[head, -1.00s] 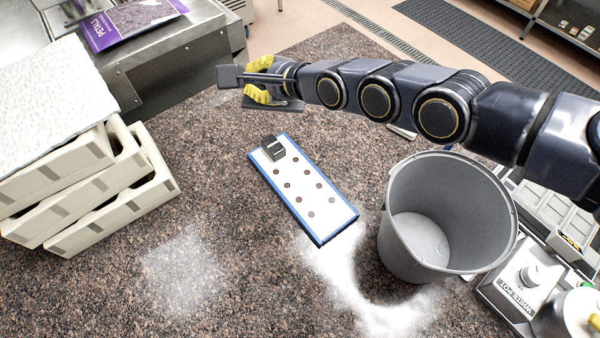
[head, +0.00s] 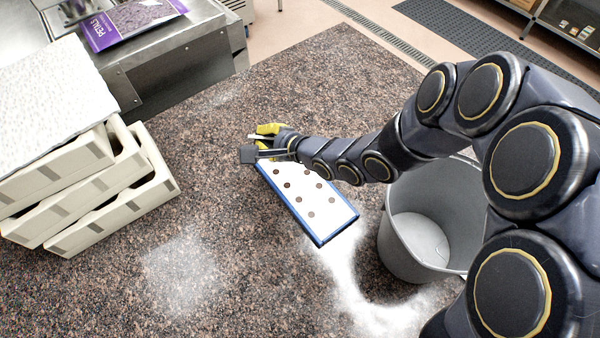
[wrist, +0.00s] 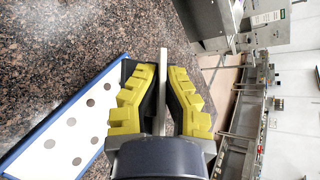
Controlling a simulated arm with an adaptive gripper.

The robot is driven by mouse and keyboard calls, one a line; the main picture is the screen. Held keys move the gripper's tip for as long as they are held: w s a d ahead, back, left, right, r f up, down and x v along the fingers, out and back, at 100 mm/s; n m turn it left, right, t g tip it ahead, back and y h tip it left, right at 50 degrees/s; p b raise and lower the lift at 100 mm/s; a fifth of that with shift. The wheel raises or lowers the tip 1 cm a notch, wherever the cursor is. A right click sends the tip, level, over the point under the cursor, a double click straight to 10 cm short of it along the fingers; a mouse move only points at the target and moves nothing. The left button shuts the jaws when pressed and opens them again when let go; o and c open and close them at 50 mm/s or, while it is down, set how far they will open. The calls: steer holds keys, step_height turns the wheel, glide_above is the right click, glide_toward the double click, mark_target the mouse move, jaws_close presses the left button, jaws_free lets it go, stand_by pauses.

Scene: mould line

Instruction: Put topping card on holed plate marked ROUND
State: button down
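My gripper (head: 265,134), with yellow ridged fingers, is low over the far-left end of the holed plate. In the wrist view a thin pale card (wrist: 163,58) stands edge-on between the fingers, which are closed on it. The holed plate (head: 328,225) is white with a blue rim and several dark holes, and lies flat on the speckled counter. It also shows at left in the wrist view (wrist: 85,122). A black block (wrist: 128,68) at its end is partly hidden behind a finger. I cannot read ROUND on the plate or any print on the card.
A grey bucket (head: 400,245) stands right of the plate, close to my arm. Stacked cream trays (head: 110,205) stand at left. White powder (head: 185,270) lies on the counter (head: 90,290). A purple PETALS bag (head: 130,22) lies at the back left.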

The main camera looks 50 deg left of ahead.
glide_above(281, 193)
steer(key=a, duration=0.3)
steer(key=f, duration=1.2)
steer(key=shift+s+d+f, duration=0.15)
steer(key=shift+s+f, duration=0.1)
steer(key=shift+f, duration=0.15)
steer(key=shift+f, duration=0.1)
steer(key=c, duration=1.2)
jaws_free()
steer(key=shift+o, duration=0.2)
steer(key=v, duration=0.3)
steer(key=shift+w+d+r, duration=0.1)
steer(key=shift+r, duration=0.1)
step_height(281, 193, up, 7)
steer(key=shift+f, duration=0.1)
